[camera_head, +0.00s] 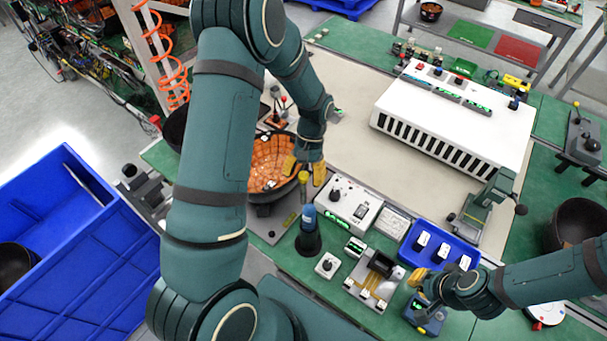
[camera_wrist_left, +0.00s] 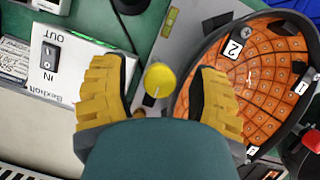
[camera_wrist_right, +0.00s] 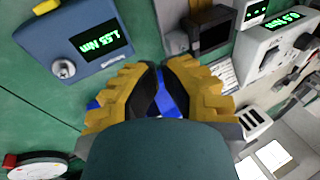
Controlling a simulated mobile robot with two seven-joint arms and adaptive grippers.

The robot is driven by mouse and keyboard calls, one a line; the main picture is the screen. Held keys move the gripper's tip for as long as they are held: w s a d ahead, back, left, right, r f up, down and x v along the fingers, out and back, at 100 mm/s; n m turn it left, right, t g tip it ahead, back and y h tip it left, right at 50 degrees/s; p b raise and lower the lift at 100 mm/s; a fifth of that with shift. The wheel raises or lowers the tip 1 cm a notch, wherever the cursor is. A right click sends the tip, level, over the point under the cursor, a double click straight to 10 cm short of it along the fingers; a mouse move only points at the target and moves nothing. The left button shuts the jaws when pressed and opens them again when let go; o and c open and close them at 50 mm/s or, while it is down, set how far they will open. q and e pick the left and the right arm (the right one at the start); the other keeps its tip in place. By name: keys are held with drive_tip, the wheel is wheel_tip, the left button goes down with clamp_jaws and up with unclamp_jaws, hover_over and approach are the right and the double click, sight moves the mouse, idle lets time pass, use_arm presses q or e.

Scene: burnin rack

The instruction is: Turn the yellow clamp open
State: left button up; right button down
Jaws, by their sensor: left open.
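The yellow clamp (camera_head: 303,178) stands upright at the right edge of the black bowl with orange tiled lining (camera_head: 268,160). In the left wrist view its round yellow knob (camera_wrist_left: 160,80) lies between my left gripper's two yellow fingers, with a gap visible on both sides. My left gripper (camera_head: 304,170) is open around the knob, apart from it. The bowl rim (camera_wrist_left: 185,85) passes close to one finger. My right gripper (camera_head: 420,281) is low on the right, its fingertips (camera_wrist_right: 160,75) close together; something blue shows between them, and I cannot tell whether it is held.
A blue device with a green display (camera_wrist_right: 88,45) is near my right gripper. The beige mat (camera_head: 350,120) has free room behind.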

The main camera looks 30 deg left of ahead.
use_arm(q)
drive_tip(key=v, duration=1.2)
drive_tip(key=shift+s, duration=0.2)
